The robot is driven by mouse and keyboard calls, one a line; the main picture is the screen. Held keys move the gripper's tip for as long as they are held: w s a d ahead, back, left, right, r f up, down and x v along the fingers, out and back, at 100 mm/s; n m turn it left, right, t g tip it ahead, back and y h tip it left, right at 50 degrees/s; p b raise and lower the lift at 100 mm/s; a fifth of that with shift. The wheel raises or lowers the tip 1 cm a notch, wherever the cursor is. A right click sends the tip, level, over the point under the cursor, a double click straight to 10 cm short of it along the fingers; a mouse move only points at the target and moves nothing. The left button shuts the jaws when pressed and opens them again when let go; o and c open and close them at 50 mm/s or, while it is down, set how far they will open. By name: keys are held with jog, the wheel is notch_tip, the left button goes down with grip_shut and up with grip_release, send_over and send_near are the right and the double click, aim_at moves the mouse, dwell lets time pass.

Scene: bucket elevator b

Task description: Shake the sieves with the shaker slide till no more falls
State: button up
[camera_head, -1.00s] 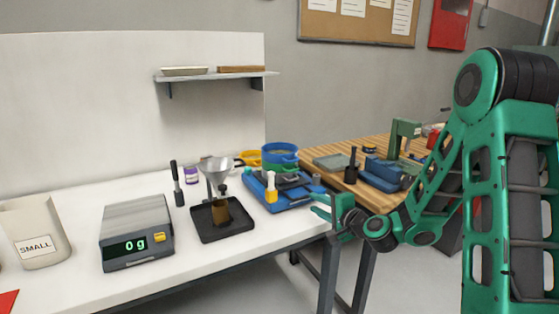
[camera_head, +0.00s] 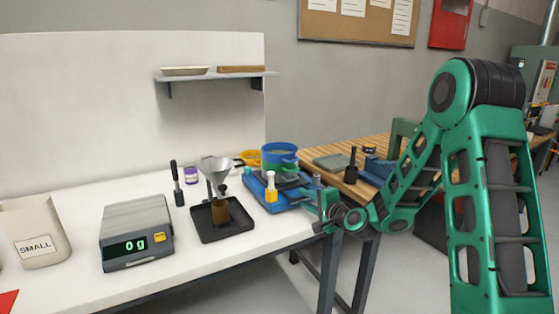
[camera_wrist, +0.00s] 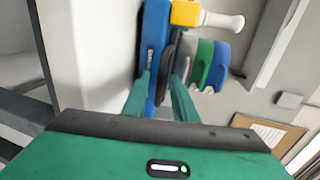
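The blue shaker (camera_head: 290,200) stands at the right end of the white bench, with a dark slide plate on top. Its round sieve stack (camera_head: 280,157) has a blue rim. In the wrist view the sieves (camera_wrist: 207,66) show edge-on in grey, green and blue beside the dark plate (camera_wrist: 178,58), with the blue shaker base (camera_wrist: 154,40) at left. My gripper (camera_head: 314,197) is at the shaker's right end. Its fingers are apart in the wrist view (camera_wrist: 160,80), in front of the base and plate; contact is unclear. Sieve contents are not visible.
A yellow piece with a white knob (camera_head: 271,187) stands at the shaker's front. A funnel (camera_head: 216,168) over a black tray (camera_head: 222,222), a scale (camera_head: 137,235) reading 0 g and a SMALL bin (camera_head: 37,232) stand left. A wooden bench (camera_head: 315,155) lies behind right.

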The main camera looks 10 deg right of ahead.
grip_shut()
jog(key=shift+f+v, duration=0.25)
jog(key=shift+v, duration=0.9)
jog(key=shift+f+v, duration=0.25)
jog(key=shift+v, duration=0.85)
jog(key=shift+s, duration=0.1)
jog(key=shift+r+x, duration=0.2)
jog(key=shift+x, duration=0.9)
jog(key=shift+r+x, duration=0.2)
jog(key=shift+x, duration=0.9)
